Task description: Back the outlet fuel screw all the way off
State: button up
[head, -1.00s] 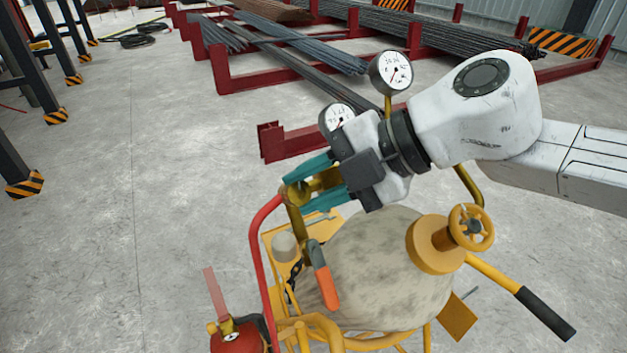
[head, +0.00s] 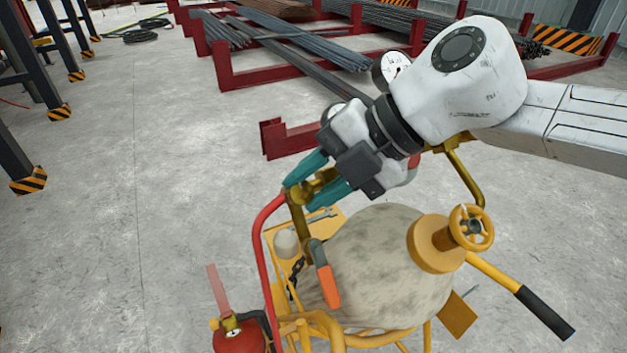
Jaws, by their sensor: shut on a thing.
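My gripper (head: 308,187) comes in from the upper right, and its two teal fingers are closed around a brass fitting (head: 320,184) above the grey tank. The fingers hide much of the fitting, so I cannot make out a separate outlet fuel screw or its thread. A brass pipe (head: 300,222) runs down from the fitting to a lever with an orange-red grip (head: 326,285). A red hose (head: 257,237) curves up to the fitting's left side. The mottled grey tank (head: 385,265) sits below, with a yellow handwheel valve (head: 471,227) on its right.
A red extinguisher (head: 240,338) is at the lower left. A yellow tray (head: 272,222) carries a wrench and a grey cup. A black-gripped handle (head: 543,313) sticks out right.

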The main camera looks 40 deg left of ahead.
jog(key=o, duration=1)
jog(key=shift+o, duration=0.2)
jog(key=shift+w, duration=0.1)
jog(key=b+v, duration=0.2)
jog(key=v, duration=0.8)
jog(key=shift+d+r, duration=0.15)
jog(key=shift+r, duration=0.15)
